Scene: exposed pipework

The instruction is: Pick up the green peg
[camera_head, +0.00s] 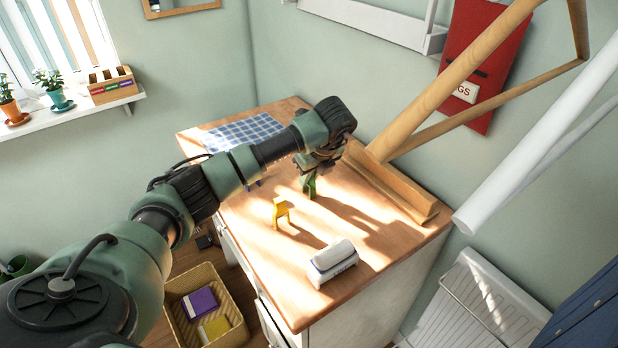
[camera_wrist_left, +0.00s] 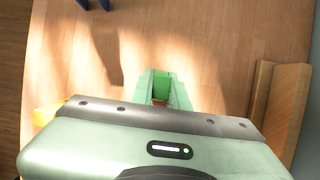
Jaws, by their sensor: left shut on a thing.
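The green peg (camera_head: 309,187) is upright at the wooden counter top (camera_head: 318,222), under the end of my left arm. My left gripper (camera_head: 313,172) points down and is shut on its upper part. In the left wrist view the green peg (camera_wrist_left: 161,84) shows between the two fingers of my left gripper (camera_wrist_left: 163,92). Much of the peg is hidden by the gripper, and I cannot tell whether its foot touches the counter. My right gripper is in neither view.
A yellow peg (camera_head: 281,211) stands close by at the left. A white and blue block (camera_head: 333,262) lies near the front. A wooden bracket (camera_head: 392,186) lines the right wall side. A checkered cloth (camera_head: 240,132) lies at the back. A basket (camera_head: 240,335) sits below.

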